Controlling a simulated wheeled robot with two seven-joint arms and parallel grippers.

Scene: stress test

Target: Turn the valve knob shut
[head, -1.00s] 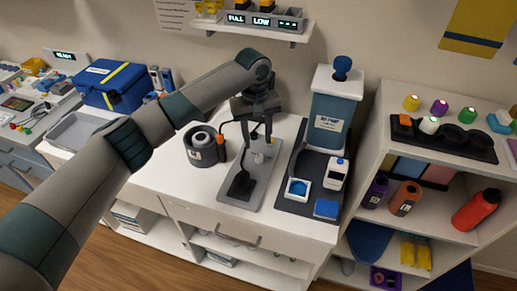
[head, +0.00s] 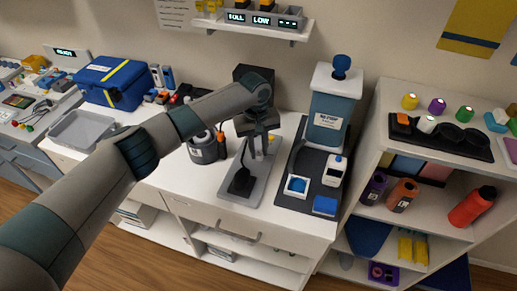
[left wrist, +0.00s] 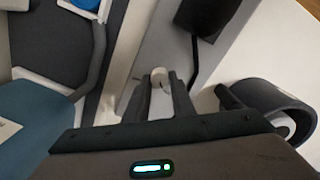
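The valve knob is a small pale round piece (left wrist: 159,76) between the fingertips of my left gripper (left wrist: 160,88) in the left wrist view. The fingers are apart, one on each side of it; whether they touch it is unclear. In the head view my left gripper (head: 258,148) points down over the grey plate (head: 262,185) on the white counter, and hides the knob. A black block with a cable (head: 241,182) sits on the plate's front part, and shows in the left wrist view (left wrist: 205,17). My right gripper is not in view.
A dark round pot (head: 203,150) stands just left of the plate. To the right, a dark tray (head: 293,203) carries a blue dispenser (head: 331,108), a white bottle (head: 335,170) and small blue items. A blue box (head: 112,82) and a grey tray (head: 82,131) stand at left.

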